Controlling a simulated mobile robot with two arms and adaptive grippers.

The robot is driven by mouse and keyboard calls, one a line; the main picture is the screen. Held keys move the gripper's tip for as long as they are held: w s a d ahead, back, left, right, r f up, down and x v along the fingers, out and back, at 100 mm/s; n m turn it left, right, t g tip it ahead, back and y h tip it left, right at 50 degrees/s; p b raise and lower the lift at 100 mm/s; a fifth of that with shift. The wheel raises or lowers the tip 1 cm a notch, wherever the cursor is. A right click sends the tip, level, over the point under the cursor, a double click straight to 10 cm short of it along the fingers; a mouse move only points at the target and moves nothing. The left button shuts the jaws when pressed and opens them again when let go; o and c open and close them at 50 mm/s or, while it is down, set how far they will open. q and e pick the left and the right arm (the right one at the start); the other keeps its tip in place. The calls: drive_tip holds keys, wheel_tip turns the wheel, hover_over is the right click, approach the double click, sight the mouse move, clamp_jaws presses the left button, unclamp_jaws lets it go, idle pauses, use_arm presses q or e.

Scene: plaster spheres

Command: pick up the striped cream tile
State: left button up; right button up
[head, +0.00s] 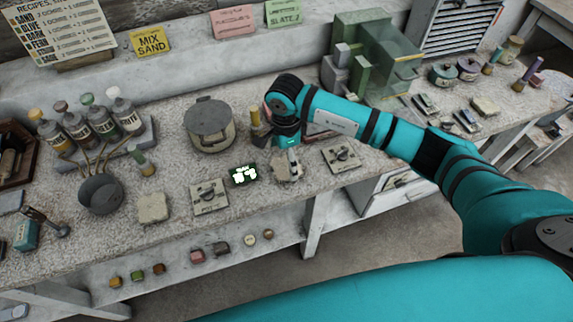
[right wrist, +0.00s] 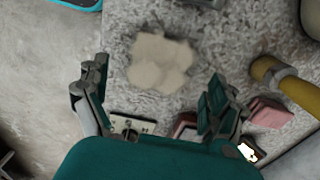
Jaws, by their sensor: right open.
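My right gripper (head: 287,158) points down over the worktop, right of the small lit display. Its fingers stand apart with nothing between them in the right wrist view (right wrist: 157,88). A pale cream, uneven-edged piece (right wrist: 160,62) lies on the speckled worktop ahead of the fingertips, apart from them. In the head view a pale piece (head: 290,174) shows just under the gripper, partly hidden by it. I cannot make out stripes on it, so I cannot tell if it is the striped cream tile. My left gripper is not in view.
A lit display (head: 243,174) and a plate with a knob (head: 208,196) lie left of the gripper. Another knob plate (head: 341,155) lies right. A pale slab (head: 153,207) lies further left.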

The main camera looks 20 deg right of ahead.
sight(285, 167)
drive_tip(key=shift+a+f+p, duration=0.1)
drive_tip(key=shift+f+p, duration=0.4)
drive_tip(key=shift+f, duration=1.35)
drive_tip(key=c, duration=1.5)
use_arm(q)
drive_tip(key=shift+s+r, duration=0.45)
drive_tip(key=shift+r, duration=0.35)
use_arm(e)
drive_tip(key=shift+o, duration=0.2)
